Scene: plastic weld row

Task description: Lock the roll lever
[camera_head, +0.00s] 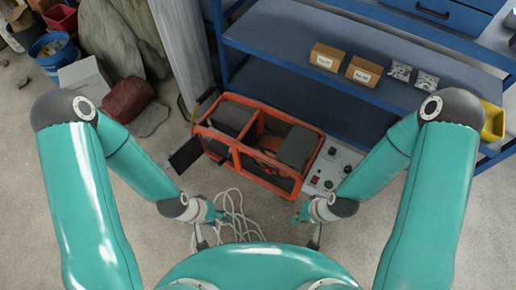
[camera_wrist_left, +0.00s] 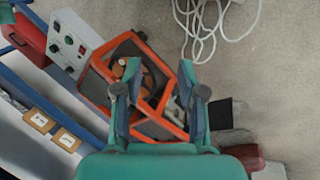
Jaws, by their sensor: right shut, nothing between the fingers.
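The weld machine with an orange frame (camera_head: 270,108) stands on the floor in the middle of the head view. Dark panels cover parts of its top. It also shows in the left wrist view (camera_wrist_left: 163,122), with a round orange-brown part inside. I cannot pick out the roll lever for certain in either view. My left gripper (camera_head: 217,214) is in front of the machine, apart from it; in the wrist view its two fingers (camera_wrist_left: 160,72) are spread with nothing held between them. My right gripper (camera_head: 301,214) is shut and empty in front of the control panel.
A grey control panel (camera_head: 332,164) with buttons adjoins the machine's right side. White cable (camera_head: 240,222) lies coiled on the floor in front. A blue shelf (camera_head: 290,72) with small boxes (camera_head: 328,57) stands behind.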

